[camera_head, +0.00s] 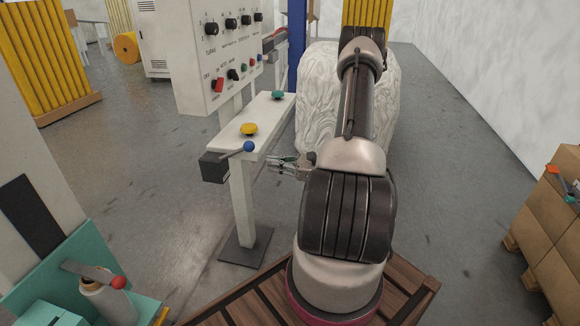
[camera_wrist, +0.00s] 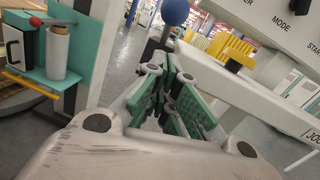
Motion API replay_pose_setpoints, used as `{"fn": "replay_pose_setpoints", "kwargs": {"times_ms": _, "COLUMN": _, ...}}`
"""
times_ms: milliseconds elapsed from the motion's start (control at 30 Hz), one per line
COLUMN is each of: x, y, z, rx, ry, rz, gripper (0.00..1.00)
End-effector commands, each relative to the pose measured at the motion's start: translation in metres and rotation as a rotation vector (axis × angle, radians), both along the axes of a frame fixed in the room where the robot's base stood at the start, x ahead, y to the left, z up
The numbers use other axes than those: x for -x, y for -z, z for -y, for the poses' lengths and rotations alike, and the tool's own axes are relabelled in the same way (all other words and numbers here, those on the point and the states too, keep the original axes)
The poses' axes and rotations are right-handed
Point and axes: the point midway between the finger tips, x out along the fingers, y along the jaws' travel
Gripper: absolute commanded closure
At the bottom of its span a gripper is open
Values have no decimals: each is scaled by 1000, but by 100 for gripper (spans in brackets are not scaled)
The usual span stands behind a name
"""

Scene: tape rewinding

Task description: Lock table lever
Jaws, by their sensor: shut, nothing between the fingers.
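A lever with a blue ball knob (camera_head: 249,146) sticks out from a dark box (camera_head: 213,168) at the near end of a narrow white table (camera_head: 268,110). Its rod slants up to the right from the box. In the wrist view the blue knob (camera_wrist: 175,11) is at the top centre, just beyond the fingertips, with its dark rod running down behind them. My gripper (camera_head: 272,164) is just right of and below the knob in the head view, apart from it. The gripper's fingers (camera_wrist: 170,72) are shut and empty.
A yellow button (camera_head: 249,129) and a green button (camera_head: 278,95) sit on the table top. A white control panel (camera_head: 225,50) stands behind it. At lower left are a teal machine (camera_head: 60,265) and a red-knobbed lever (camera_head: 118,282). Cardboard boxes (camera_head: 545,220) stand right.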

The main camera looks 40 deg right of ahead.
Motion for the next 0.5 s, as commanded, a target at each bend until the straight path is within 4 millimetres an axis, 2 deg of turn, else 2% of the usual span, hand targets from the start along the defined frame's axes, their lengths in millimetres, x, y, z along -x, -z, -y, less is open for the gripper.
{"fn": "replay_pose_setpoints", "kwargs": {"times_ms": 33, "x": -6, "y": -1, "z": -8, "rx": 0, "ry": -3, "rz": 0, "gripper": 100}}
{"fn": "replay_pose_setpoints", "kwargs": {"times_ms": 200, "x": -15, "y": -21, "z": -20, "rx": 2, "ry": 0, "rz": 1, "gripper": 100}}
{"fn": "replay_pose_setpoints", "kwargs": {"times_ms": 500, "x": -20, "y": -30, "z": -27, "rx": 1, "ry": 1, "rz": -1, "gripper": 100}}
